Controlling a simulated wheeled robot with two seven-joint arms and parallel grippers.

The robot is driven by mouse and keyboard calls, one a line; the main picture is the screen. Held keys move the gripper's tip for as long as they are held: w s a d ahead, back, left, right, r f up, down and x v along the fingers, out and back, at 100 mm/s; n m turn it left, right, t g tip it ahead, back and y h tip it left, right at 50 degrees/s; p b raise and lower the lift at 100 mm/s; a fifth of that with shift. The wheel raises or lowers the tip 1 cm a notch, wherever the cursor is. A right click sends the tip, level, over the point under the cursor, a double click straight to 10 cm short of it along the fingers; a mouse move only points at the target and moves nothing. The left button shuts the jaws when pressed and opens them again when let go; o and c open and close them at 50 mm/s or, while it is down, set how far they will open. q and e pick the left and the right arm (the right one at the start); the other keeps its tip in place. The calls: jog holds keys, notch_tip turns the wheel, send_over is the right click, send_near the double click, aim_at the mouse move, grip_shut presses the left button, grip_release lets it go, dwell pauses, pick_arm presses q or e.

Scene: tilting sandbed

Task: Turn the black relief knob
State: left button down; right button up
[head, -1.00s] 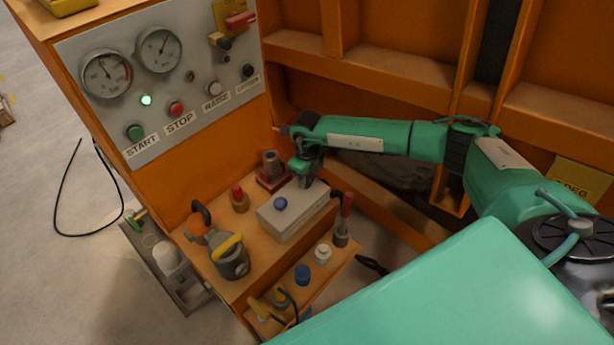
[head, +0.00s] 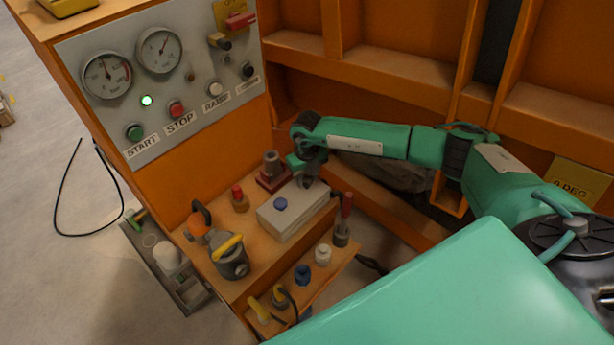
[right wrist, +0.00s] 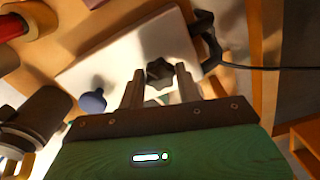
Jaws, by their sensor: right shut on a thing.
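The black relief knob (right wrist: 160,74) shows in the right wrist view as a dark, lobed knob on top of a pale grey box (right wrist: 110,48). My right gripper (right wrist: 160,88) has one finger on each side of it and is shut on it. In the head view my right gripper (head: 308,180) points down over the far right end of the same grey box (head: 287,220); it hides the knob there. My left gripper is not in view.
A blue knob (head: 280,204) stands on the same box. A red-based fitting (head: 272,172) is close behind, and a red-handled tool (head: 346,212) stands to the right. The gauge panel (head: 165,75) rises at the back left. Orange frame beams lie behind my arm.

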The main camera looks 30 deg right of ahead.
aim_at(307, 179)
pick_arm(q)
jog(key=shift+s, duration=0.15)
pick_arm(e)
jog(key=shift+m, duration=0.6)
jog(key=o, duration=1)
pick_arm(q)
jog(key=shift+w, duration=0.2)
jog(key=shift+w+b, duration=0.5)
jog(key=shift+b, duration=0.2)
pick_arm(e)
notch_tip(307, 179, up, 14)
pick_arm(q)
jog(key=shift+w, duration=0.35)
pick_arm(e)
jog(key=shift+f, duration=0.1)
